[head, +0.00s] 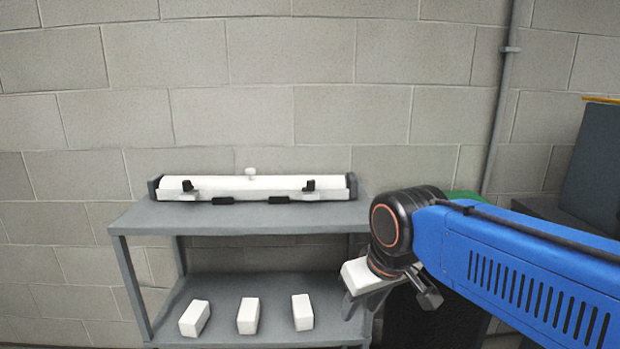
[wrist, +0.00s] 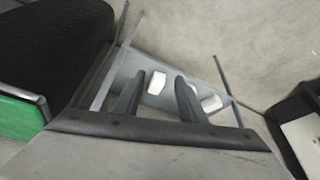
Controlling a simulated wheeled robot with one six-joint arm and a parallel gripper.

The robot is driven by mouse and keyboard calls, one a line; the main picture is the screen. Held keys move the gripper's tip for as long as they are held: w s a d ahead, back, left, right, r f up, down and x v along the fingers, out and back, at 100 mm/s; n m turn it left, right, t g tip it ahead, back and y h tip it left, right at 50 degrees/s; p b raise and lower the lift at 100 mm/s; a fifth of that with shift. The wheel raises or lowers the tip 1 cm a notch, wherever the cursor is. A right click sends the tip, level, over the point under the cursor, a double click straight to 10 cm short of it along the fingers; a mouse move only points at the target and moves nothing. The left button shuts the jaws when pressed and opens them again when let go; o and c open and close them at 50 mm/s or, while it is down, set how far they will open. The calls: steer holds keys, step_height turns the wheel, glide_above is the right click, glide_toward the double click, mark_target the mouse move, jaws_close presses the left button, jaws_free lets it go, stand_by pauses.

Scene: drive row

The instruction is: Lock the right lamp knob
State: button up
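The lamp, a long white tube (head: 225,184), lies in a grey holder on the top of a grey shelf unit. The right lamp knob (head: 309,185) is small and black, on the holder's front; a matching left knob (head: 187,186) is on the other side. Whether either is locked is too small to tell. My gripper (head: 359,305) hangs low at the shelf's right end, below the top board and apart from the lamp. In the wrist view, my gripper (wrist: 159,76) has its fingers spread with nothing held. No knob shows there.
Three white blocks (head: 193,318) (head: 248,315) (head: 302,312) stand on the lower shelf (head: 225,290). The top board (head: 240,218) is clear in front of the lamp. A block wall is behind, with a pipe (head: 500,110) and dark furniture (head: 597,165) at right.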

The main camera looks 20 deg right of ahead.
steer(key=w+r+g, duration=0.1)
steer(key=w+r, duration=0.7)
steer(key=r, duration=0.2)
steer(key=w+r+g, duration=0.1)
steer(key=w+r, duration=0.6)
steer(key=r, duration=0.3)
steer(key=g, duration=0.2)
glide_toward(311, 180)
steer(key=shift+n, duration=0.4)
steer(key=f, duration=0.8)
steer(key=shift+w+f, duration=0.2)
jaws_close()
